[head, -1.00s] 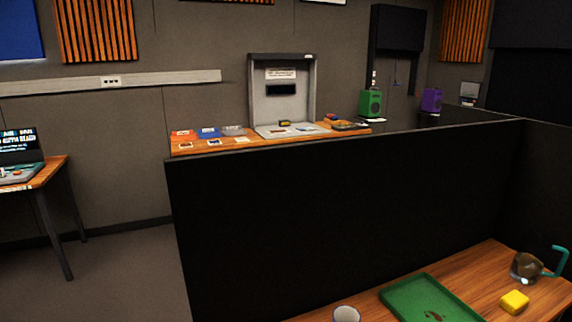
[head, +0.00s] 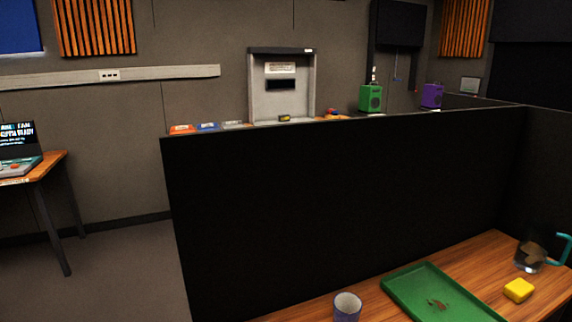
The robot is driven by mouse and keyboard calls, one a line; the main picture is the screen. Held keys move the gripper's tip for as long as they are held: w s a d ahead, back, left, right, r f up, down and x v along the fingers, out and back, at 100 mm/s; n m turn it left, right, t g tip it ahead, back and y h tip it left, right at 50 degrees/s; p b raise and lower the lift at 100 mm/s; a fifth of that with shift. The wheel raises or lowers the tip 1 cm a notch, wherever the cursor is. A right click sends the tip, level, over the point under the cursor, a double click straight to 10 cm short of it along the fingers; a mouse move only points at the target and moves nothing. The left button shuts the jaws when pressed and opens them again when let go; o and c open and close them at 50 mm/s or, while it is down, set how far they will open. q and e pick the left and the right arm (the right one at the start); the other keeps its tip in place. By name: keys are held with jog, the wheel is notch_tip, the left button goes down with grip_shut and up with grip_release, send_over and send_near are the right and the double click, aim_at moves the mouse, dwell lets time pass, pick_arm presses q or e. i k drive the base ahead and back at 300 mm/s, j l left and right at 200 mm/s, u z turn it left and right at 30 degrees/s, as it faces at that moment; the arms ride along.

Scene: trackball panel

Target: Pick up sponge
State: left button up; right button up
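A small yellow block (head: 518,290), which looks like the sponge, lies on the wooden table at the lower right. It sits to the right of a green tray (head: 398,290) and in front of a glass vessel with brown contents (head: 530,257). Neither of my grippers shows in the head view.
A cup (head: 347,306) stands left of the tray. A teal curved handle (head: 560,247) shows at the right edge by the glass vessel. A tall black partition (head: 340,210) rises behind the table. Open floor (head: 125,275) lies to the left.

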aim_at(518, 290)
jog(key=z, duration=1.45)
